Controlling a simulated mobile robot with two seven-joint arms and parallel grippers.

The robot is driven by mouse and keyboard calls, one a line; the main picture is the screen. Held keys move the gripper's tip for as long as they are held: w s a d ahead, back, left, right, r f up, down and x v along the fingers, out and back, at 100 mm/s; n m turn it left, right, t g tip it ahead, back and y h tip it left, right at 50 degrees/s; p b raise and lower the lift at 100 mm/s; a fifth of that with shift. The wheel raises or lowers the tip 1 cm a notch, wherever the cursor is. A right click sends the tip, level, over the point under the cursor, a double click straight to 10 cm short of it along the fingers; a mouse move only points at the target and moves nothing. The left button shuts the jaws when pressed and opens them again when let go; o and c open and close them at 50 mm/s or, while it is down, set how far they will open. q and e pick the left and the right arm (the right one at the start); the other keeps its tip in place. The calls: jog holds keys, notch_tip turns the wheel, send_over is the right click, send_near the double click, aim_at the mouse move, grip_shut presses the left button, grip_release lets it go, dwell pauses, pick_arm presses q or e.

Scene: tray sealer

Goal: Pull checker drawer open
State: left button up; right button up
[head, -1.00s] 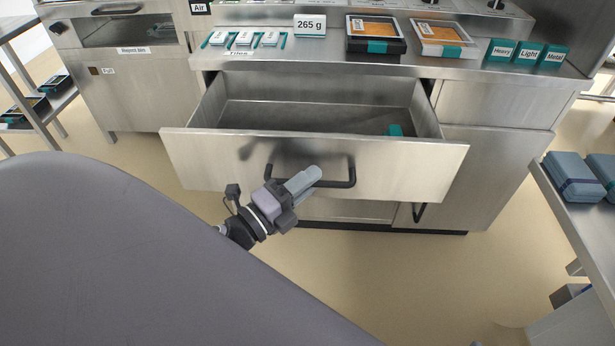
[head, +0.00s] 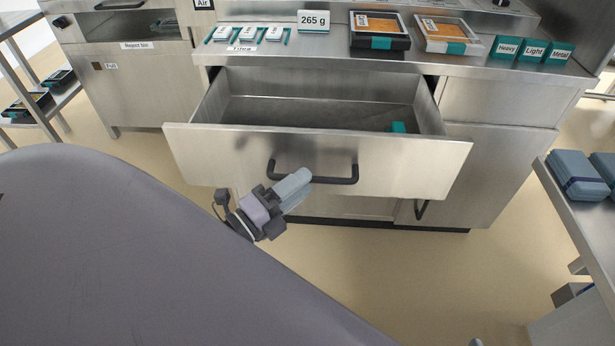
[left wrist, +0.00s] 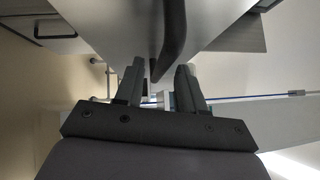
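The checker drawer (head: 400,165) is a steel drawer under the counter and stands pulled out, its inside visible from above. Its dark bar handle (head: 335,181) is on the front panel; the handle also shows in the left wrist view (left wrist: 173,38). My left gripper (head: 298,183) is at the left part of the handle, in front of it in the head view. In the left wrist view its two fingers (left wrist: 160,85) are apart, with the handle's end showing between and beyond the tips, touching neither finger visibly.
A small teal item (head: 397,127) lies in the drawer. The counter (head: 460,70) holds trays, a 265 g display (head: 313,21) and teal labelled blocks. A side table (head: 590,225) with blue packs stands at right. Floor in front of the drawer is clear.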

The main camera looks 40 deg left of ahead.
pick_arm(q)
jog(key=v, duration=0.4)
jog(key=shift+s, duration=0.15)
dwell(0.4)
